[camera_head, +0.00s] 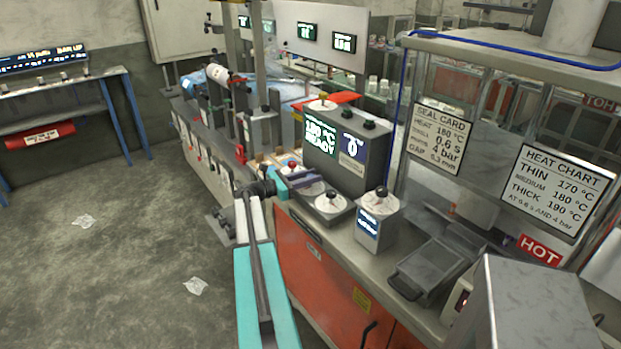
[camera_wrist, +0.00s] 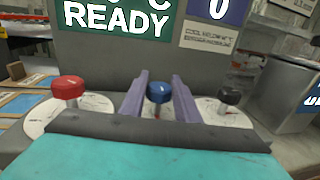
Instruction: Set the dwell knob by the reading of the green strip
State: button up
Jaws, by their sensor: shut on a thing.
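My gripper (camera_wrist: 158,98) has its two purple fingers on either side of a blue knob (camera_wrist: 158,91) in the wrist view, shut on it. A red knob (camera_wrist: 68,87) stands left of it and a black knob (camera_wrist: 229,96) right, each on a white dial. In the head view my gripper (camera_head: 297,180) is at the front of the grey control box (camera_head: 352,158), where the blue knob is hidden. The box's green panel (camera_head: 320,135) reads 180 °C READY; its blue panel (camera_head: 352,147) shows 0. I cannot tell which knob is dwell, or pick out a green strip.
A seal card (camera_head: 438,137) lists 180 °C, 0.6 s and 4 bar. A heat chart (camera_head: 557,193) hangs to its right. A small box with a black knob (camera_head: 381,192) stands right of the control box. A grey press (camera_head: 432,266) and metal box (camera_head: 530,305) crowd the right.

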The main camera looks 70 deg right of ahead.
jog(key=shift+m+g+y, duration=0.4)
jog(key=shift+g, duration=0.1)
jog(key=o, duration=1)
jog(key=shift+o, duration=0.2)
jog(key=b+v, duration=0.3)
jog(key=v, duration=1)
jog(key=shift+w+a+b, duration=0.25)
jog(key=shift+a+b, duration=0.05)
